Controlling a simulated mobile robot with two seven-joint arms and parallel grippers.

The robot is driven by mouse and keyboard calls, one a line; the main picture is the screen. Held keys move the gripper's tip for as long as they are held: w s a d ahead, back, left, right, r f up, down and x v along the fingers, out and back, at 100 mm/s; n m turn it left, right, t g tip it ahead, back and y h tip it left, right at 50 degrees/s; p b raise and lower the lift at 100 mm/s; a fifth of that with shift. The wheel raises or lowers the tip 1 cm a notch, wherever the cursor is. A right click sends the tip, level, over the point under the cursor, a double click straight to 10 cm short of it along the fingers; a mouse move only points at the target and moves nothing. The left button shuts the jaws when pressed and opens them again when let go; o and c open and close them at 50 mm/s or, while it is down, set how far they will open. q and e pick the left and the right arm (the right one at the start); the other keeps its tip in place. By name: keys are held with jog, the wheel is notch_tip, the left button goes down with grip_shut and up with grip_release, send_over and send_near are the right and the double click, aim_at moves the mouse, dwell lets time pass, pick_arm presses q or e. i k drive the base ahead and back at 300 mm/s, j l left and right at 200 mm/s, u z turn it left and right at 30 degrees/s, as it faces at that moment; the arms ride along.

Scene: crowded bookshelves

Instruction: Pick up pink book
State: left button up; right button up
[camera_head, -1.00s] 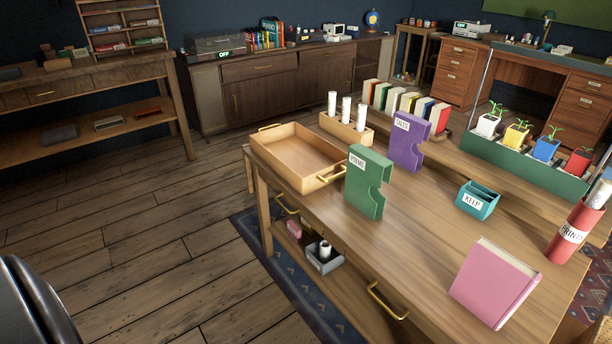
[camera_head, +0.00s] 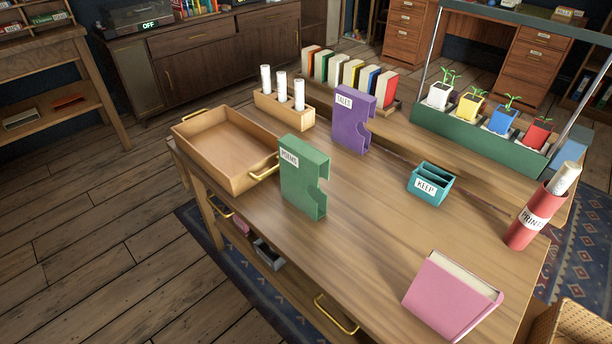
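The pink book (camera_head: 449,301) rests on the wooden table (camera_head: 367,243) near its front right edge. It leans back at a tilt, its pink cover facing me and its cream page edges showing along the top. What props it up from behind cannot be seen. Nothing is touching it from my side. Neither of my grippers is in view.
A green "POEMS" holder (camera_head: 304,180), purple "TALES" holder (camera_head: 351,120), teal "KEEP" box (camera_head: 431,184) and red "PRINTS" tube (camera_head: 533,218) stand around the table. An open wooden tray (camera_head: 200,165) sits at the left. The tabletop between the green holder and the pink book is clear.

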aim_at(446, 296)
jog(key=l+z, duration=0.1)
jog(key=z, duration=0.25)
jog(key=k+l+z, duration=0.1)
jog(key=z, duration=0.2)
jog(key=l+z, duration=0.15)
jog(key=z, duration=0.2)
